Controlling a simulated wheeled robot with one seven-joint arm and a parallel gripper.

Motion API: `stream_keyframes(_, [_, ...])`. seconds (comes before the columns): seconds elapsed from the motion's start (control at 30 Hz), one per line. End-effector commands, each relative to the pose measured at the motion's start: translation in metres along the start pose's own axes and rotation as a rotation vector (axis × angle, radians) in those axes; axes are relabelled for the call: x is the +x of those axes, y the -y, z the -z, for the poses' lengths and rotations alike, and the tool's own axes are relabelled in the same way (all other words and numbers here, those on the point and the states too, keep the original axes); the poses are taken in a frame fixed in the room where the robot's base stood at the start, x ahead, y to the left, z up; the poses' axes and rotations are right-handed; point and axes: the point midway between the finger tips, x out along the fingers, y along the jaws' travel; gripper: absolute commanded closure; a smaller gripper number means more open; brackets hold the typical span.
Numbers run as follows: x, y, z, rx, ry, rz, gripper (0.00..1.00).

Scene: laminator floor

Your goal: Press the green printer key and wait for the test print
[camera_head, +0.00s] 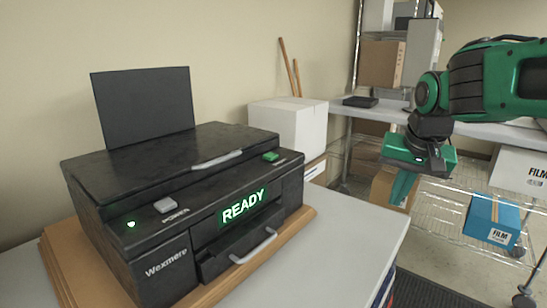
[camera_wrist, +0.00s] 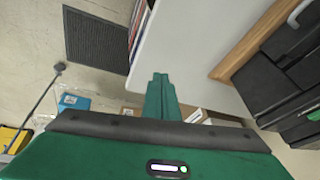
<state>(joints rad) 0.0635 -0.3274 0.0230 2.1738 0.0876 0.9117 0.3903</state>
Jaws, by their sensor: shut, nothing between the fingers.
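The black printer (camera_head: 180,210) stands on a wooden board on the grey table. The green key (camera_head: 270,156) sits on the printer's top front edge at the right. In the wrist view, the shut fingers (camera_wrist: 160,88) show, with part of the printer (camera_wrist: 285,70) at upper right.
A wire shelf (camera_head: 440,205) with boxes, including a blue FILM box (camera_head: 492,222), is at the right. A dark mat (camera_wrist: 97,38) lies on the floor. The table (camera_head: 345,225) is bare right of the printer.

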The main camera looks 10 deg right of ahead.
Motion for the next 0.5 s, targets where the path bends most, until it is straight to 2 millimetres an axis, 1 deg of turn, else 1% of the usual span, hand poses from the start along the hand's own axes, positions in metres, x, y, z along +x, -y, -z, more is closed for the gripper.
stream_keyframes(0.03, [-0.007,0.029,0.015,-0.010,-0.030,0.030,1.00])
stream_keyframes(0.07, [-0.012,0.044,0.022,-0.012,-0.046,0.049,1.00])
stream_keyframes(0.1, [-0.018,0.066,0.031,-0.015,-0.067,0.076,1.00])
stream_keyframes(0.17, [-0.028,0.099,0.042,-0.018,-0.095,0.119,1.00])
stream_keyframes(0.2, [-0.035,0.121,0.048,-0.018,-0.113,0.149,1.00])
stream_keyframes(0.27, [-0.047,0.154,0.056,-0.020,-0.134,0.196,1.00])
stream_keyframes(0.3, [-0.055,0.176,0.059,-0.021,-0.147,0.229,1.00])
stream_keyframes(0.37, [-0.067,0.207,0.063,-0.022,-0.161,0.278,1.00])
stream_keyframes(0.4, [-0.075,0.227,0.064,-0.020,-0.170,0.310,1.00])
stream_keyframes(0.5, [-0.094,0.268,0.065,-0.016,-0.181,0.380,1.00])
